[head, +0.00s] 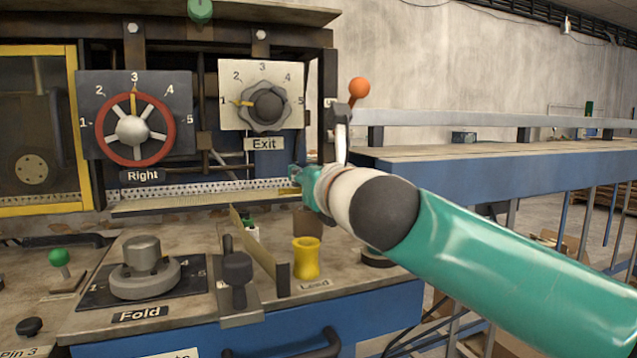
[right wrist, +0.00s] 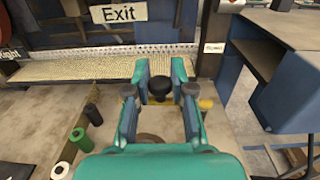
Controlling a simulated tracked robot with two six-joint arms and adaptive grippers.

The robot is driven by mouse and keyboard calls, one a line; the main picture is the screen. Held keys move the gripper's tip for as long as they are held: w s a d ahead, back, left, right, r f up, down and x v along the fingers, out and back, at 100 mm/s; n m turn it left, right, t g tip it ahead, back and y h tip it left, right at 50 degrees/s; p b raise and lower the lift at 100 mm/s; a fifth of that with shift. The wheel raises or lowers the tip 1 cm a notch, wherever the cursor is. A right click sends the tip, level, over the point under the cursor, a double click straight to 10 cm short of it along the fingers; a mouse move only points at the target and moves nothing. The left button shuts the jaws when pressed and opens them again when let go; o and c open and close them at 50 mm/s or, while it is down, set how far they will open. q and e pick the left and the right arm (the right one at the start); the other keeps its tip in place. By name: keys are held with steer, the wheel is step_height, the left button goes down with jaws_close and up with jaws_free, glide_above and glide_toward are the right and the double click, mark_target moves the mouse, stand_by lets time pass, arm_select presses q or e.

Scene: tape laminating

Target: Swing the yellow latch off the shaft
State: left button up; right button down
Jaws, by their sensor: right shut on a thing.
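The yellow latch (right wrist: 206,103) shows in the right wrist view as a narrow yellow piece passing under my gripper's fingers. A yellow end (head: 289,191) shows beside the gripper in the head view. My right gripper (right wrist: 159,76) is shut on a black knob (right wrist: 159,86), with one finger on each side. In the head view the right gripper (head: 300,178) is seen from behind, in front of the perforated strip. My fingers and wrist hide most of the latch. I cannot make out the shaft clearly. My left gripper is not in view.
A yellow spool-shaped piece (head: 306,260) stands by the "Load" label. A thin upright plate (head: 262,250) and a black lever (head: 237,275) are left of it. The Exit dial (head: 269,104) is above the gripper. A blue-sided bench (head: 480,180) stands at the right.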

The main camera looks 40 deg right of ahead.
stand_by(0.3)
steer(key=c, duration=1)
jaws_free()
steer(key=shift+w+f, duration=0.1)
steer(key=shift+c, duration=0.2)
steer(key=v, duration=1.2)
